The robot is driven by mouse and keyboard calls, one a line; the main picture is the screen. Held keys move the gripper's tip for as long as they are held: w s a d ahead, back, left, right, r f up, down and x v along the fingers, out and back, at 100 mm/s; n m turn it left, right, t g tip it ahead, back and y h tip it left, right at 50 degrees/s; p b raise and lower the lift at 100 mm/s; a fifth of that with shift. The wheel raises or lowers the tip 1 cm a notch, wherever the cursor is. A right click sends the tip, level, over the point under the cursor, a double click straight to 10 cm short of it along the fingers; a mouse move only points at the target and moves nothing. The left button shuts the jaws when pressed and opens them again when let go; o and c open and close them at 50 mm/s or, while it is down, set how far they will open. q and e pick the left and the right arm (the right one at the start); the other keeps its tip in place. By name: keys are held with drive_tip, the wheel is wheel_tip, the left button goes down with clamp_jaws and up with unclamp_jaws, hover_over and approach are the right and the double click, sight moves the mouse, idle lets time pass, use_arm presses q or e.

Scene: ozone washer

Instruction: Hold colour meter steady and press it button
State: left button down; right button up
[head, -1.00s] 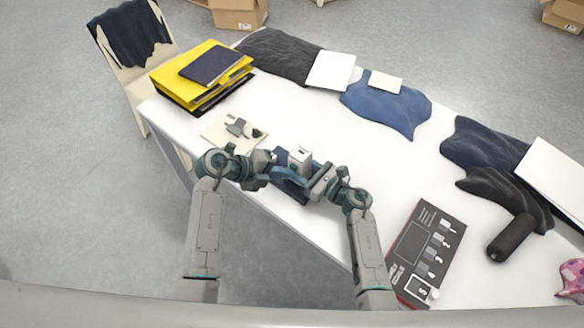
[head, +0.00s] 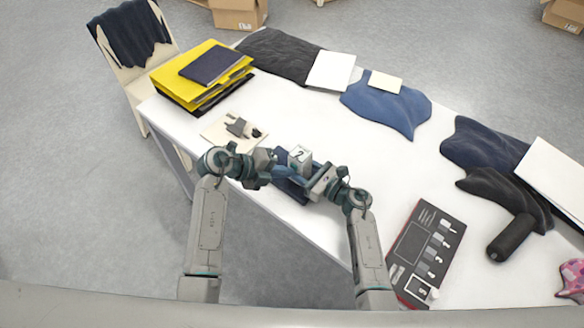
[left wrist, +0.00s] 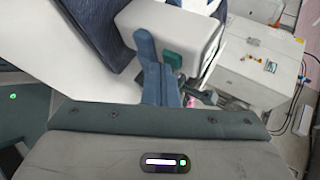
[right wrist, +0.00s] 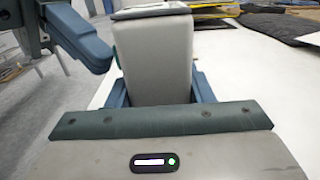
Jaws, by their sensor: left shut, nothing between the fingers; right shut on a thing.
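The colour meter is a pale box (head: 300,155) with a dark mark like a "2" on its top face in the head view. My right gripper (head: 311,180) is shut on it and holds it near the table's front edge. In the right wrist view the meter's pale body (right wrist: 155,60) stands between the blue fingers. The left wrist view shows the meter (left wrist: 168,28) with a green button (left wrist: 173,60) on its side. My left gripper (left wrist: 152,65) is shut and empty, its fingertips close beside the button. I cannot tell whether they touch it.
A pale board with small parts (head: 225,132) lies left of the grippers. A dark labelled board (head: 425,250) lies to the right, with folded cloths (head: 385,105) farther back. The white table middle (head: 375,165) is clear.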

use_arm(q)
drive_tip(key=shift+s+a, duration=0.5)
drive_tip(key=shift+s, duration=0.15)
drive_tip(key=shift+s, duration=0.1)
drive_tip(key=s+a, duration=0.1)
drive_tip(key=s, duration=0.1)
drive_tip(key=s+a, duration=0.2)
idle(0.7)
use_arm(e)
drive_tip(key=o, duration=1.3)
